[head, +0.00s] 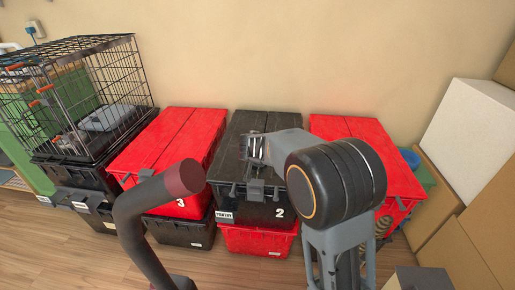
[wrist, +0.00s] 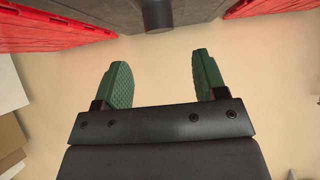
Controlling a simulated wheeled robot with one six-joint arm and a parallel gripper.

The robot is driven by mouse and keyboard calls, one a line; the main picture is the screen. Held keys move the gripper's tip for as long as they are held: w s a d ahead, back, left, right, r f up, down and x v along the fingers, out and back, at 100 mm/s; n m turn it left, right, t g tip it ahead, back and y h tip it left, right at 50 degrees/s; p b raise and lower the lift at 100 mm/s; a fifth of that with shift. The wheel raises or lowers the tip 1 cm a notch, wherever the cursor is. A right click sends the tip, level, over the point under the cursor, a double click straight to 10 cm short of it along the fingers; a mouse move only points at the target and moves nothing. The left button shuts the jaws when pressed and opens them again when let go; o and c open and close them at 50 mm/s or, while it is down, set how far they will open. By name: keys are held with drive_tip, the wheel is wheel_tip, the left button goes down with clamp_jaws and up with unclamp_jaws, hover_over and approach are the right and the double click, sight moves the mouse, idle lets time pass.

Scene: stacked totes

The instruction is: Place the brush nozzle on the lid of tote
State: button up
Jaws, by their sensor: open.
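My gripper (head: 254,148) is open above the lid of the black tote (head: 237,127) marked 2. In the wrist view its two green finger pads (wrist: 158,62) stand apart with nothing between them. A short dark cylinder (wrist: 158,17) shows beyond the fingertips at the top of the wrist view, against the dark lid (wrist: 205,8); it may be the brush nozzle, but its shape is cut off by the frame edge. I cannot make out the brush nozzle clearly in the head view, where my gripper and wrist cover part of the lid.
A red tote (head: 185,130) marked 3 stands left of the black tote, another red tote (head: 345,128) to the right, partly behind my arm. A wire crate (head: 120,75) sits far left. White and brown boxes (head: 462,130) stand right. The beige wall is close behind.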

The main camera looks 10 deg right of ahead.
drive_tip(key=s+d+r+g, duration=0.1)
drive_tip(key=s+d+g, duration=0.15)
drive_tip(key=s, duration=0.55)
drive_tip(key=s+d+r+g, duration=0.15)
drive_tip(key=s+d, duration=0.25)
drive_tip(key=s, duration=0.4)
drive_tip(key=s+a+f+n+g+y, duration=0.1)
drive_tip(key=s, duration=0.6)
drive_tip(key=s+a+f+n+g+y, duration=0.2)
drive_tip(key=s, duration=0.6)
drive_tip(key=shift+s+a+n, duration=0.15)
drive_tip(key=shift+n, duration=0.15)
wheel_tip(320, 180, up, 28)
drive_tip(key=p, duration=2.6)
drive_tip(key=shift+a+r+t+p, duration=0.2)
drive_tip(key=shift+t+p, duration=0.1)
drive_tip(key=shift+p, duration=0.1)
drive_tip(key=shift+s+f, duration=0.1)
drive_tip(key=shift+f, duration=0.05)
drive_tip(key=shift+c, duration=0.2)
